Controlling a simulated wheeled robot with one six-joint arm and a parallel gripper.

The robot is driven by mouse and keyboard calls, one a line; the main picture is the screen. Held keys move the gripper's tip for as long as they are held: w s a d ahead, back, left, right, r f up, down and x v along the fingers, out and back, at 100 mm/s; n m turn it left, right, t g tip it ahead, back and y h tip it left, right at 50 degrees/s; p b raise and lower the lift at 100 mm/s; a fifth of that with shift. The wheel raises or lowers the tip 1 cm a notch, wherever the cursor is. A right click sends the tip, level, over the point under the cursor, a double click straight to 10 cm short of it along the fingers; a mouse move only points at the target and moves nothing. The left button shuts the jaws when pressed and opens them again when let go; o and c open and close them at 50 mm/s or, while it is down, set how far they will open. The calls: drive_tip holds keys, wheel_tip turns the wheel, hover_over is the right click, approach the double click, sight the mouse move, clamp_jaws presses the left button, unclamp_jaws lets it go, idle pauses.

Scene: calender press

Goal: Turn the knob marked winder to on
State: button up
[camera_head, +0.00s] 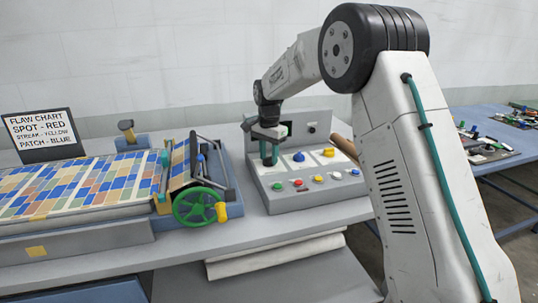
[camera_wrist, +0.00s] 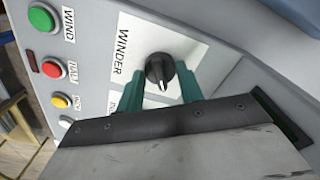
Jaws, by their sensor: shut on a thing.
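The winder knob (camera_wrist: 159,68) is a black knob with a white pointer line, on a white label (camera_wrist: 128,35) reading WINDER in the wrist view. The teal fingers of my gripper (camera_wrist: 161,84) are on either side of the knob and shut on it. Another word on the label is partly hidden by a finger, so I cannot read which setting the pointer marks. In the head view my gripper (camera_head: 269,154) is at the left part of the grey control panel (camera_head: 305,197), and the knob is hidden behind it.
The panel also has a blue knob (camera_head: 299,156), a yellow knob (camera_head: 328,152) and a row of coloured buttons, including a green one (camera_wrist: 41,19). Left of it stands the press with a green handwheel (camera_head: 195,206) and patterned sheet (camera_head: 75,187). A flaw chart (camera_head: 42,134) stands behind.

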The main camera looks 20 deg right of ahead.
sight(269, 157)
drive_tip(key=shift+m, duration=0.4)
drive_tip(key=o, duration=1)
drive_tip(key=shift+r, duration=0.15)
wheel_tip(269, 157, up, 8)
drive_tip(key=shift+f, duration=0.2)
